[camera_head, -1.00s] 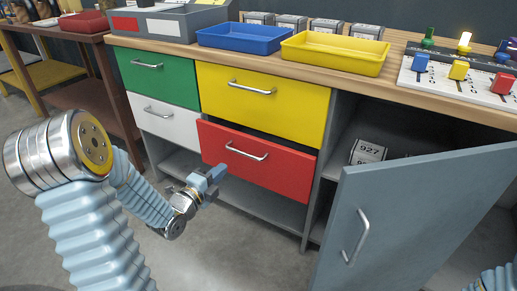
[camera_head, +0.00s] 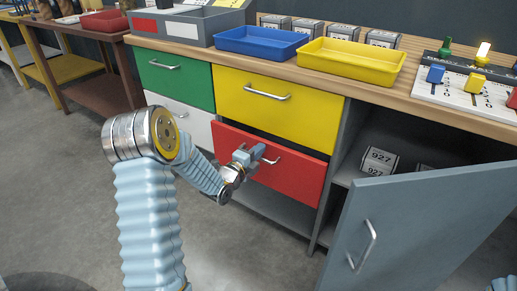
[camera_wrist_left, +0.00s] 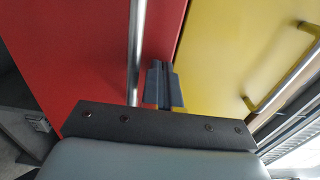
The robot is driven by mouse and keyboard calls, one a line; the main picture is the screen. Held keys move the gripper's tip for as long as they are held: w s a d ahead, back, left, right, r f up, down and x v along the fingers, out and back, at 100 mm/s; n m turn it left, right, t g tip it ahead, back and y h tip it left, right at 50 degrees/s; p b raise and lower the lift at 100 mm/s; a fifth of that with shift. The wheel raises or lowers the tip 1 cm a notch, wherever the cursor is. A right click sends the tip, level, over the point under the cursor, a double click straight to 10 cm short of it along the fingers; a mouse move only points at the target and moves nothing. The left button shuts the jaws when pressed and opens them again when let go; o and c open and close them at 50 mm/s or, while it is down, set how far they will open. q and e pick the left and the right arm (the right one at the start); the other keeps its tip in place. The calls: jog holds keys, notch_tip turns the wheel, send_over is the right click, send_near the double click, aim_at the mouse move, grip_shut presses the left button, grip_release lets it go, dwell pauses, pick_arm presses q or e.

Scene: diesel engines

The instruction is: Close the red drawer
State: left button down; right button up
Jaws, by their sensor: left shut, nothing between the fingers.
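The red drawer (camera_head: 290,178) sits below the yellow drawer in the workbench and stands out a little, with a dark gap above its front. Its silver bar handle (camera_head: 270,159) is partly hidden by my left gripper. My left gripper (camera_head: 257,151) is shut and empty, in front of the red drawer near its handle. In the left wrist view the shut fingers (camera_wrist_left: 161,84) point at the red front (camera_wrist_left: 85,45), beside the handle bar (camera_wrist_left: 136,50). I cannot tell whether the fingertips touch the front. My right gripper is not in view.
Closed-looking yellow (camera_head: 285,105), green (camera_head: 172,78) and white (camera_head: 182,115) drawers surround it. A grey cabinet door (camera_head: 415,230) stands open at the right. Blue (camera_head: 262,40) and yellow (camera_head: 350,62) trays are on the worktop. Floor at the left is clear.

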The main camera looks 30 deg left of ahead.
aim_at(266, 140)
pick_arm(q)
jog(key=shift+w, duration=0.15)
jog(key=shift+w+d+r+b, duration=0.1)
jog(key=shift+w+r+b, duration=0.05)
jog(key=shift+w+b, duration=0.85)
jog(key=shift+w+d+r+b, duration=0.15)
jog(key=shift+w+b, duration=0.4)
jog(key=shift+w, duration=0.7)
